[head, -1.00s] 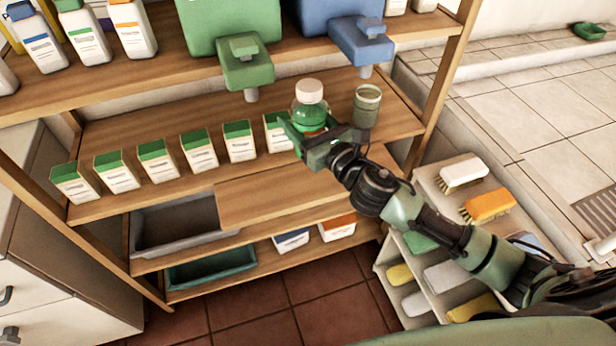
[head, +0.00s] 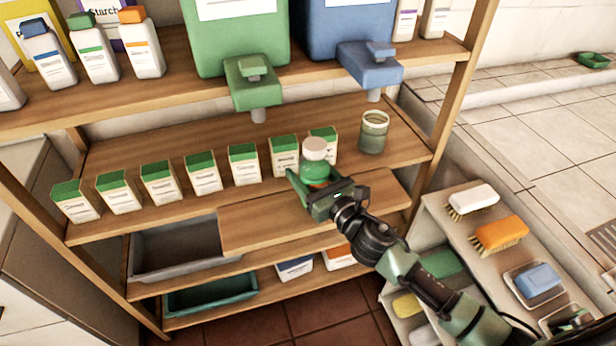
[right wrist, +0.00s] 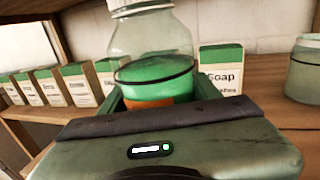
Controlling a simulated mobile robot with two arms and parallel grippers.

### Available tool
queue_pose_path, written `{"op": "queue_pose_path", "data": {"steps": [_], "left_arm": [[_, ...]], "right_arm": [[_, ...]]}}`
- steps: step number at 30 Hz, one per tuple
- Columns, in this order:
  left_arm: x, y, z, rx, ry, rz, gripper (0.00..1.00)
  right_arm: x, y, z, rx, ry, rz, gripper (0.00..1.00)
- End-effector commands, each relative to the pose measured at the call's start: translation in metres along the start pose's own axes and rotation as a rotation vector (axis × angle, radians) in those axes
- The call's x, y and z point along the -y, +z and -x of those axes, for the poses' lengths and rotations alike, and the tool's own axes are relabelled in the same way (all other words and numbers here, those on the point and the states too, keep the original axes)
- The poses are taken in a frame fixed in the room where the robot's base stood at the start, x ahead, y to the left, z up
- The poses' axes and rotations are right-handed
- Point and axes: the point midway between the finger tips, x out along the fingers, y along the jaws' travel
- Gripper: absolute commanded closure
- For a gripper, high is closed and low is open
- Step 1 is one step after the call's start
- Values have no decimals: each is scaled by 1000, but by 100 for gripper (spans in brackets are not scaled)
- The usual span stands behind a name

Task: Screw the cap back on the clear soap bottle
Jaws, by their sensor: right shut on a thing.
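The clear soap bottle (head: 315,171) holds green liquid and has a pale cap-like top (head: 314,149). My right gripper (head: 316,188) is shut around its lower body, in front of the middle shelf's soap boxes. The bottle looks roughly upright. In the right wrist view the bottle (right wrist: 150,45) stands between my fingers, with green liquid low inside and an orange patch below. The pale top (right wrist: 128,8) is cut off by the upper edge, so how tightly it sits cannot be told. My left gripper is not in view.
Soap boxes with green tops (head: 202,172) line the middle shelf (head: 110,150). A glass jar (head: 373,132) stands right of the bottle. Green (head: 252,85) and blue (head: 370,60) dispensers overhang from above. A pull-out board (head: 270,222) lies below. Brushes (head: 500,235) are on the right.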

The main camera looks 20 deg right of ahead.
Motion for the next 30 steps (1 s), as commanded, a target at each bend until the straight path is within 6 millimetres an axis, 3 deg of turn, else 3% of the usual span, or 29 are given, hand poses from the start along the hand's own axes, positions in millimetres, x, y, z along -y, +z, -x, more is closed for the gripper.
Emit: {"op": "queue_pose_path", "data": {"steps": [3, 16, 17, 18, 30], "left_arm": [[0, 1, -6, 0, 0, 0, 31], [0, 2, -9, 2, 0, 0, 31], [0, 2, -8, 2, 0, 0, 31], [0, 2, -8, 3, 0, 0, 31], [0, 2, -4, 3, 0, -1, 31]], "right_arm": [[0, -12, 0, 4, -1, -1, 100], [0, -17, 0, 4, 1, 1, 100], [0, -17, 0, 1, 0, 1, 30], [0, -17, 0, 1, 0, 1, 19], [0, -13, 0, 1, 0, 1, 16]]}}
